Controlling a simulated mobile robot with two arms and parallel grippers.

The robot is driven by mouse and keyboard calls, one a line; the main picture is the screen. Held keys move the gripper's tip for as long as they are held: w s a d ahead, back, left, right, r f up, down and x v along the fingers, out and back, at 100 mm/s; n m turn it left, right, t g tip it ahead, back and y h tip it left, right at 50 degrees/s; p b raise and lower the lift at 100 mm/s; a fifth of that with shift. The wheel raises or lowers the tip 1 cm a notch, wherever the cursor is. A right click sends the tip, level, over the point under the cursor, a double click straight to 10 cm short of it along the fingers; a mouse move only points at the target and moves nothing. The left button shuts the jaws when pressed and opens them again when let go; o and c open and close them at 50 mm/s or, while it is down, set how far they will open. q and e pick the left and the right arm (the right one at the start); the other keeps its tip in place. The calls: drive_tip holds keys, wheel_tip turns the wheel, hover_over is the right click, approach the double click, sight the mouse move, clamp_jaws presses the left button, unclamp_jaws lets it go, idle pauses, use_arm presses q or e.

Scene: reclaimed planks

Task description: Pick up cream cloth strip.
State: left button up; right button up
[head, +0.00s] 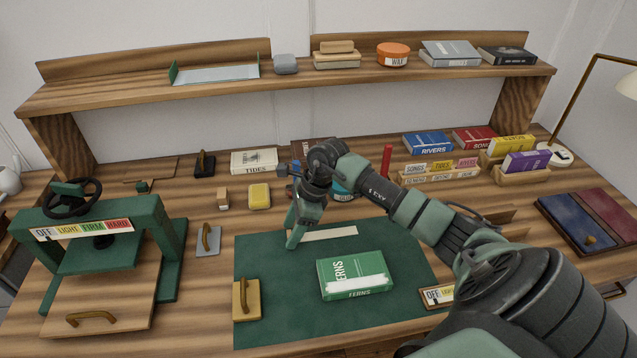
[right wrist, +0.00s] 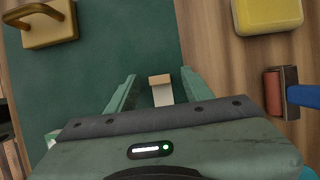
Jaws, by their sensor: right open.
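The cream cloth strip (head: 335,234) lies across the upper part of the green mat (head: 270,270). Its left end is partly hidden behind my right gripper (head: 296,236). In the right wrist view, my right gripper (right wrist: 158,80) is open, and the strip (right wrist: 162,96) shows between its two fingers with its tan end near the fingertips. I cannot tell whether the fingers are level with the strip, and I see no grip on it. My left gripper is not in view.
A green book (head: 352,275) lies on the mat below the strip. A wooden block with a brass handle (head: 246,300) is at the mat's left edge. A yellow block (head: 259,196) sits behind the mat. A green press (head: 105,240) stands at left.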

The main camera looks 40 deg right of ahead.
drive_tip(key=shift+f, duration=0.15)
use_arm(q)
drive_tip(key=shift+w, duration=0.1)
use_arm(e)
clamp_jaws()
